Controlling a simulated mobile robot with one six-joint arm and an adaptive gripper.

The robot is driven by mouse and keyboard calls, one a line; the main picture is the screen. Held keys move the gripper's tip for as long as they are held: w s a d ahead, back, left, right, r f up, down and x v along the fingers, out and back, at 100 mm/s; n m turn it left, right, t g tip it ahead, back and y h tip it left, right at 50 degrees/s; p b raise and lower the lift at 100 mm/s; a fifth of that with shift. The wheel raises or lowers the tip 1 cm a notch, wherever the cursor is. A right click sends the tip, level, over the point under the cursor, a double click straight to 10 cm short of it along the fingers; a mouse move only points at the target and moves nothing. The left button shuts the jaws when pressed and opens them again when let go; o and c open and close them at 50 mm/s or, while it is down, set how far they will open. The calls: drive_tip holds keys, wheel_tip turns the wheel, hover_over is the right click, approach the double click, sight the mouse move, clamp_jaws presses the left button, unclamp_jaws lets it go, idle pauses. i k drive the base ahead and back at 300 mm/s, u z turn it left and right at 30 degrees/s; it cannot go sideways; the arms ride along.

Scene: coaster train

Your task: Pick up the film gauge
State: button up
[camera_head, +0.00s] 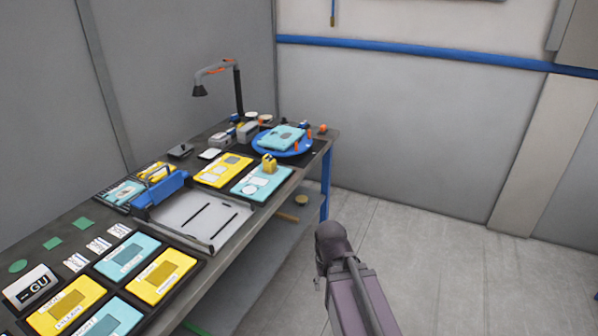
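A white block with a black panel lettered "GU" (31,286) stands at the near left end of the workbench (228,262). No readable label names the film gauge, so I cannot tell whether this block or another small item is it. A small yellow block (269,164) stands on the teal board at the bench's right edge. Part of my arm rises at the bottom centre, over the floor to the right of the bench. My gripper's fingers are not visible.
Teal and yellow boards (160,276) lie in dark trays. A blue-handled tool with a grey plate (201,219) takes up the bench's middle. A blue turntable (283,148) and a lamp (223,72) are at the far end. The floor (450,270) at right is clear.

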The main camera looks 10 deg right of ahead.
sight(269, 162)
drive_tip(key=z, duration=0.15)
drive_tip(key=k, duration=0.65)
drive_tip(key=z, duration=0.6)
drive_tip(key=i, duration=1.5)
drive_tip(key=u, duration=0.6)
drive_tip(key=i, duration=0.55)
drive_tip(key=u, duration=0.2)
